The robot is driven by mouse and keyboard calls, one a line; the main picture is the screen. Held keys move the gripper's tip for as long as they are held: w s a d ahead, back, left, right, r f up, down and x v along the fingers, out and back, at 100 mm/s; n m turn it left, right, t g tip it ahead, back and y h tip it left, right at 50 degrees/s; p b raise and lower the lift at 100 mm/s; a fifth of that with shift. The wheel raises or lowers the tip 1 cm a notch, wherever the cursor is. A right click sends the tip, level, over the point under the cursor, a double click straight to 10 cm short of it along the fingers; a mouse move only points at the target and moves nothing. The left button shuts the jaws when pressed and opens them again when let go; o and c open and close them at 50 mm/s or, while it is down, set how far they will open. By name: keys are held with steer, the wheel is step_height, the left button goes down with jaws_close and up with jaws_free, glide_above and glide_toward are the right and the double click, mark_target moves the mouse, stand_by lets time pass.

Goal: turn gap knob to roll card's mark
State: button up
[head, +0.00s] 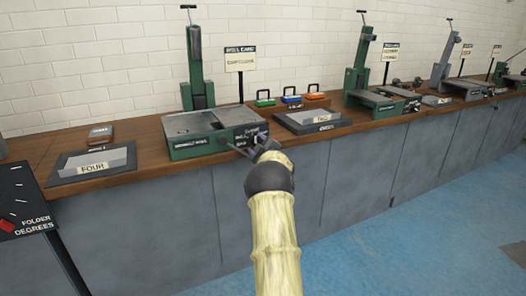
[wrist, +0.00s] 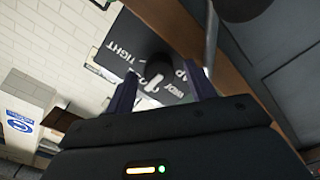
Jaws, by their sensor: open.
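The gap knob (wrist: 157,72) is a dark round knob on a black panel (wrist: 118,48) with white lettering that reads TIGHT, GAP and what looks like WIDE. My gripper (head: 251,146) is open at the front right of the green machine (head: 200,142). In the wrist view the knob lies between my two fingers; I cannot tell whether they touch it. The knob's pointer is not clearly readable, and my gripper largely hides the panel in the head view. The roll card (head: 240,58) stands on a post behind the machine; its lower line is too small to read.
A tray labelled FOUR (head: 92,163) lies left on the wooden bench (head: 150,160), another tray (head: 312,121) right. Green, blue and orange handled blocks (head: 290,97) sit behind. Further machines (head: 380,100) line the bench. The blue floor (head: 400,220) in front is clear.

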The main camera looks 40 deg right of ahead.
steer(key=p+v, duration=0.1)
steer(key=v, duration=1.6)
steer(key=shift+s+a, duration=0.1)
steer(key=s+a+f+m+g, duration=0.1)
steer(key=a+f+m+g, duration=0.25)
steer(key=a, duration=0.85)
steer(key=s+a+f+m+g, duration=0.2)
steer(key=a+m+g, duration=0.2)
steer(key=a, duration=0.7)
steer(key=s+a+f+g+y, duration=0.2)
steer(key=s+a+g, duration=0.2)
steer(key=s+a, duration=0.5)
steer(key=s+a+f+g+y, duration=0.2)
steer(key=s+a+g, duration=0.2)
steer(key=s+a, duration=0.5)
step_height(320, 180, up, 33)
steer(key=p, duration=3.3)
steer(key=shift+f+m, duration=0.15)
steer(key=shift+m, duration=0.2)
